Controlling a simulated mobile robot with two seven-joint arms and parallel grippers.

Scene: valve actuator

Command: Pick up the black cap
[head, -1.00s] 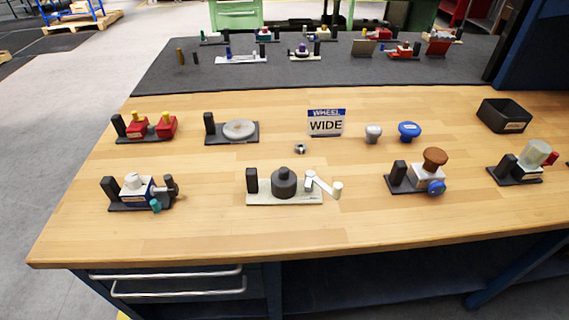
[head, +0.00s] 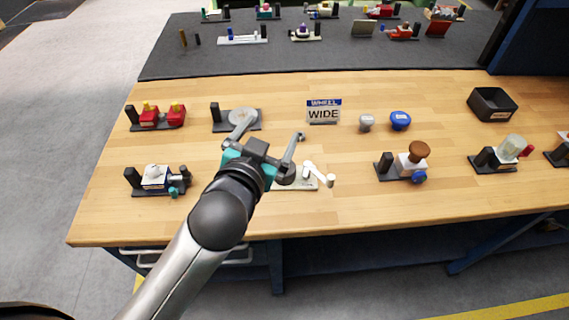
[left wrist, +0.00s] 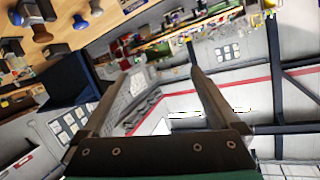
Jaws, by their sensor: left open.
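The black cap (head: 286,175) is a dark round piece on a device with a pale base plate (head: 297,185) and a white crank (head: 320,174), mid-table. My left arm and gripper hide part of the cap and the left end of the device in the head view. My left gripper (head: 270,127) is open and empty. It hangs above the device, its fingers pointing away toward the back of the table. In the left wrist view its two fingers (left wrist: 155,62) are spread with nothing between them. My right gripper is not in view.
A WIDE sign (head: 323,112), a grey knob (head: 366,123) and a blue knob (head: 400,121) stand behind. A black bin (head: 493,104) is at right.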

